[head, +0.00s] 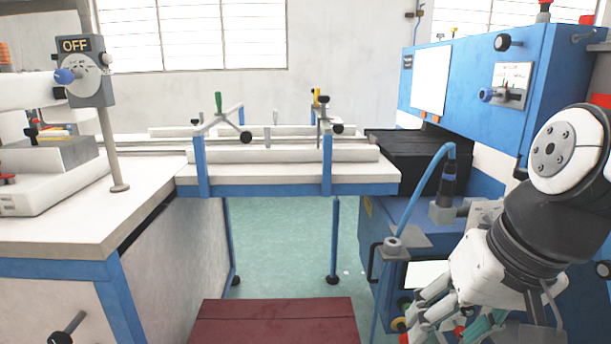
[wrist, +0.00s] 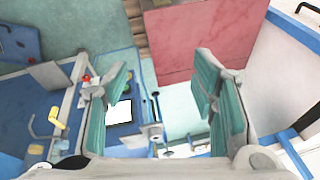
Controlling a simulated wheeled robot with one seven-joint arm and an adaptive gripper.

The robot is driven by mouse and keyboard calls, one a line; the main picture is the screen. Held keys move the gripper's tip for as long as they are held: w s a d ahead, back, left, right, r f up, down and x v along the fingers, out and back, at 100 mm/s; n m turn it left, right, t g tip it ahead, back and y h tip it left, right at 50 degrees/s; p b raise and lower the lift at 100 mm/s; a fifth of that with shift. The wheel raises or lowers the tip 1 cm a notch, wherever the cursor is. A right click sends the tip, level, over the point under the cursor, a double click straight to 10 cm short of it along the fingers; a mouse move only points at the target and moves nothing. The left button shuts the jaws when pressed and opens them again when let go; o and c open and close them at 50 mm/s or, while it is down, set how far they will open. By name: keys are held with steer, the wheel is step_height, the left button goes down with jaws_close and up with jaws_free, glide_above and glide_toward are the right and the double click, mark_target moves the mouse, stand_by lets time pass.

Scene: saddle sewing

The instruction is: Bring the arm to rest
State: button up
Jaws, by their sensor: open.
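My gripper (wrist: 165,98) is open and empty in the wrist view, its two green-padded fingers well apart. Between and beyond the fingers show the floor, part of a blue machine and a dark red mat or platform. In the head view my arm hangs at the right side, folded down in front of the blue machine (head: 465,90). The gripper end shows at the lower right edge of that view, pointing down and left, partly cut off by the frame. It touches nothing that I can see.
A white worktable (head: 60,235) with a blue frame stands at the left. A blue-framed conveyor or rail table (head: 290,190) spans the middle to the machine. A dark red platform (head: 275,320) lies at the bottom centre. Green floor (head: 285,245) is open under the rail table.

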steer(key=s+d+f+n+g+h, duration=0.1)
steer(key=s+g, duration=0.1)
steer(key=s, duration=0.6)
steer(key=s+d+f+g+h, duration=0.1)
steer(key=s, duration=0.7)
step_height(320, 180, up, 16)
steer(key=w+t+p, duration=0.1)
steer(key=w+p, duration=0.1)
steer(key=p, duration=1.3)
steer(key=shift+w+t, duration=0.3)
steer(key=shift+t, duration=0.1)
steer(key=r+p, duration=0.5)
steer(key=s+r+t+p, duration=0.1)
steer(key=r+p, duration=0.3)
steer(key=r, duration=0.1)
steer(key=r+t+p, duration=0.1)
steer(key=r+p, duration=0.4)
steer(key=shift+s+d+r+p, duration=0.15)
steer(key=shift+s+r+p, duration=0.15)
steer(key=shift+s, duration=0.1)
steer(key=shift+c, duration=0.2)
